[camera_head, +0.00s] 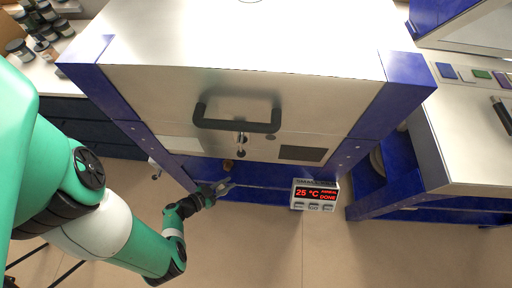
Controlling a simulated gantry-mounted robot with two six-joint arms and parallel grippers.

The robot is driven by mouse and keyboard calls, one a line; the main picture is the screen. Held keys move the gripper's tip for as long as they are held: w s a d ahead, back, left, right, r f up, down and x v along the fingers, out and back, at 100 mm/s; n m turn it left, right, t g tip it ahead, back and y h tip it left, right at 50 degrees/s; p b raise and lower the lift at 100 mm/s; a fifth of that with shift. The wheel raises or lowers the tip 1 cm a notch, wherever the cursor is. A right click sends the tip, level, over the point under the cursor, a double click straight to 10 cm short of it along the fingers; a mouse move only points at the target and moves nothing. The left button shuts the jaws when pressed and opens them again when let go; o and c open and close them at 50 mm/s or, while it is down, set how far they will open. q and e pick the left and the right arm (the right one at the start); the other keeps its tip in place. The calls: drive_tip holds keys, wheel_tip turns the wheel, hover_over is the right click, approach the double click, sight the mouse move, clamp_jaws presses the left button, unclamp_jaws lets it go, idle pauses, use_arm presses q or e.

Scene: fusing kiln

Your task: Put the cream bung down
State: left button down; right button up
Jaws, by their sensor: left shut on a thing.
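My left gripper (225,187) is in front of the kiln's lower front, near the blue frame bar. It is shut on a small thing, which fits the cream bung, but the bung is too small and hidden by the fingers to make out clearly. A small round brownish spot (228,164), perhaps a peephole, shows on the kiln front just above the gripper. The kiln (330,95) is a pale metal box with blue corners and a dark handle (237,126). My right gripper is not in view.
A controller (314,195) reading 25 °C and DONE hangs right of the gripper. A bench (465,130) with coloured glass pieces stands at the right. Several jars (40,30) stand on a counter at the upper left. The floor in front is clear.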

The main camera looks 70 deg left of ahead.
use_arm(q)
drive_tip(key=w+a+b, duration=0.1)
drive_tip(key=w, duration=0.1)
drive_tip(key=w+a+b, duration=0.1)
drive_tip(key=w, duration=0.2)
drive_tip(key=w+a+b, duration=0.1)
drive_tip(key=w+b, duration=0.1)
drive_tip(key=w, duration=0.1)
drive_tip(key=shift+w+f, duration=0.1)
drive_tip(key=shift+w, duration=0.1)
drive_tip(key=w+a, duration=0.1)
drive_tip(key=w, duration=0.1)
drive_tip(key=w+a, duration=0.1)
drive_tip(key=w, duration=0.2)
drive_tip(key=w+a+b, duration=0.1)
drive_tip(key=w, duration=0.2)
drive_tip(key=shift+w+a, duration=0.15)
drive_tip(key=shift+a, duration=0.1)
wheel_tip(320, 180, down, 4)
drive_tip(key=b, duration=0.4)
drive_tip(key=shift+r, duration=0.4)
drive_tip(key=shift+f, duration=0.2)
drive_tip(key=c, duration=0.7)
unclamp_jaws()
drive_tip(key=shift+r, duration=0.1)
